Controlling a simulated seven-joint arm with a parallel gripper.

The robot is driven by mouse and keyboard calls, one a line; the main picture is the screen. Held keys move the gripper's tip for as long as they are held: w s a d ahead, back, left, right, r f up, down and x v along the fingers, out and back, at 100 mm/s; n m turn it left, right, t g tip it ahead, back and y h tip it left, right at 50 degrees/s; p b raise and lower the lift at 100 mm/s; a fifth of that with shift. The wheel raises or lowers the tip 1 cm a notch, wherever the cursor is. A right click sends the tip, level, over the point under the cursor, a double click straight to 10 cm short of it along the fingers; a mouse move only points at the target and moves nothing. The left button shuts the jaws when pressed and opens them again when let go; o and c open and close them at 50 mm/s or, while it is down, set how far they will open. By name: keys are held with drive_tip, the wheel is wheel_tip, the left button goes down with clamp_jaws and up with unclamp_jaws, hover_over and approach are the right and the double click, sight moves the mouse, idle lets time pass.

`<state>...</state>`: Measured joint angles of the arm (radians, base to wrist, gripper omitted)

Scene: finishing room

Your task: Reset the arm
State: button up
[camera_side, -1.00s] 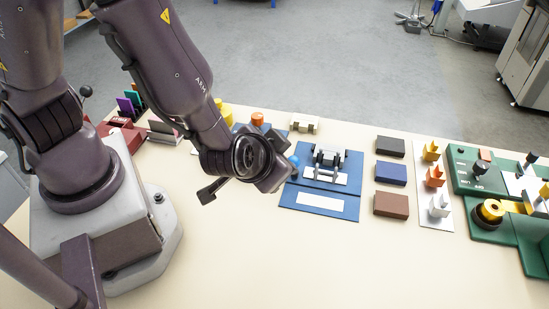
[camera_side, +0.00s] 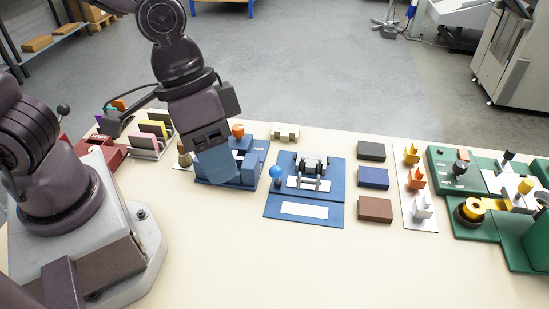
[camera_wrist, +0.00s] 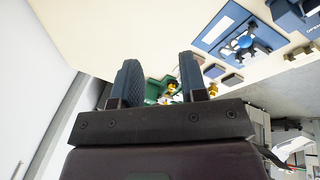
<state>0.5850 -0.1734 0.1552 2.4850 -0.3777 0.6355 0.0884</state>
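My gripper (camera_side: 214,168) hangs from the raised, folded arm with its blue fingers pointing down in the side view. It overlaps the left part of a blue fixture (camera_side: 247,172) with an orange knob; I cannot tell how far apart they are in depth. In the wrist view my gripper (camera_wrist: 160,72) has its two dark blue fingers spread apart. Nothing is held between them; only distant green and yellow equipment shows through the gap.
A blue board (camera_side: 328,213) with a metal clamp lies mid-table. Dark, blue and brown blocks (camera_side: 375,210), a white strip of clips (camera_side: 415,228) and a green machine (camera_side: 485,228) stand right. A rack of coloured cards (camera_side: 150,142) is behind left. The front tabletop is clear.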

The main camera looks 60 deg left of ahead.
drive_tip(key=s+a+r+n+t+y, duration=0.1)
drive_tip(key=a+r+n+t+y, duration=0.1)
drive_tip(key=a+r, duration=0.8)
drive_tip(key=a+t+y, duration=0.1)
drive_tip(key=a+t, duration=0.1)
drive_tip(key=a, duration=0.2)
drive_tip(key=shift+s+r+n+y, duration=0.25)
drive_tip(key=shift+s+n+y, duration=0.05)
drive_tip(key=shift+s, duration=0.05)
